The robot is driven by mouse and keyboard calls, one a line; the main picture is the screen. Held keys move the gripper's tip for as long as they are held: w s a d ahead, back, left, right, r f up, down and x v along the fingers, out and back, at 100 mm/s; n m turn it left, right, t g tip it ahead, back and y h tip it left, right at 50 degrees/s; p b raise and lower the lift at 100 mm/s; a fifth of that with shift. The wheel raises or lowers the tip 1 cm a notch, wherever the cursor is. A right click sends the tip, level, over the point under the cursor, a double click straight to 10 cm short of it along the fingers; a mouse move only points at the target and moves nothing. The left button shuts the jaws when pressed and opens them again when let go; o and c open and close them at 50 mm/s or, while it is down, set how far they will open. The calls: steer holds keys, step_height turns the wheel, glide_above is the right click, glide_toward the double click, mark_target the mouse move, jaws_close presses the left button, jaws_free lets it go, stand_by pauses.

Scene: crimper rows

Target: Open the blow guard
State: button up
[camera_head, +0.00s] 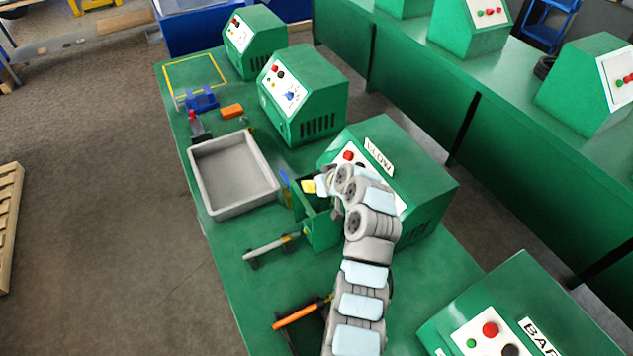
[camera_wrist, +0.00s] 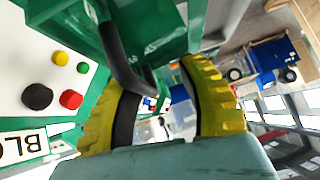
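The green blow machine (camera_head: 420,180) stands on the green bench, with the label "BLOW" on its sloped panel. Its green guard (camera_head: 322,230) sticks out at the front, partly hidden by my arm; how far open it stands I cannot tell. In the wrist view a black bent handle (camera_wrist: 119,55) is on the green guard part (camera_wrist: 160,30). My gripper (camera_head: 318,187) is at the guard's upper edge. In the wrist view its yellow fingers (camera_wrist: 165,105) are apart, with a gap between them. The handle's lower end lies by the left finger; contact is unclear.
A grey tray (camera_head: 232,212) lies left of the guard. A grey bar on a black stand (camera_head: 268,248) and an orange-handled tool (camera_head: 297,315) lie nearer. Other green machines stand behind (camera_head: 305,95) and in front (camera_head: 520,310). Bare bench shows left of my arm.

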steer(key=shift+r, duration=0.1)
steer(key=v, duration=1.2)
